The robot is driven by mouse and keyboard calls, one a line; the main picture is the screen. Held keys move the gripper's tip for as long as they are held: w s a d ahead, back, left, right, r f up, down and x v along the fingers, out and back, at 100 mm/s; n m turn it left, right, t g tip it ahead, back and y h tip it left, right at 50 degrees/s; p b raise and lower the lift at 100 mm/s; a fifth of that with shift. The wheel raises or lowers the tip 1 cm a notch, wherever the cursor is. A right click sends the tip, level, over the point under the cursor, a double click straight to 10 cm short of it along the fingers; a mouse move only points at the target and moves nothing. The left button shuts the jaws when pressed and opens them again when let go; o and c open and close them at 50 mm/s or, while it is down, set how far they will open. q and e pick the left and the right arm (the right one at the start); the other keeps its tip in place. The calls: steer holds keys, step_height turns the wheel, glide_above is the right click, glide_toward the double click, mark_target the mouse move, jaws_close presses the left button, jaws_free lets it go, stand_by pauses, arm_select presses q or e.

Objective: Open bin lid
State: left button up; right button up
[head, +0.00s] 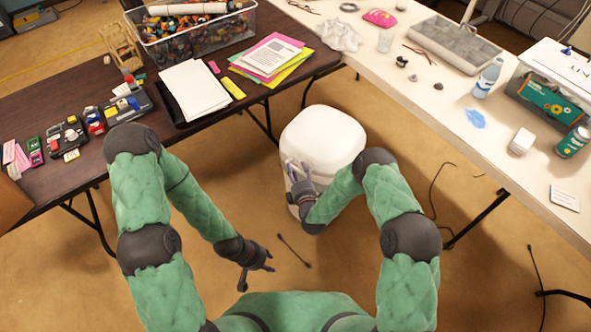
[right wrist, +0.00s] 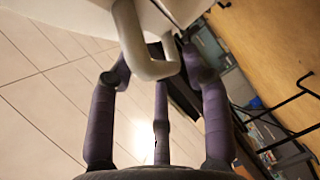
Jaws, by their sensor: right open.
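The white bin (head: 322,138) stands on the floor between the two tables, its rounded lid down. In the right wrist view, the white underside or edge of the bin (right wrist: 75,12) shows at the top, with a pale loop handle (right wrist: 152,68) sticking out. My right gripper (head: 292,168) is at the near left side of the bin. Its purple fingers also show in the right wrist view (right wrist: 160,75), spread open on either side of the handle; whether they touch it is unclear. My left gripper (head: 258,268) hangs low, open and empty, away from the bin.
A dark table (head: 60,95) at left holds a clear tub of parts (head: 195,35), papers and small devices. A white table (head: 450,100) at right holds a bottle (head: 487,78) and boxes. Cables lie on the floor. Floor in front of the bin is mostly clear.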

steer(key=shift+x, duration=0.85)
jaws_close()
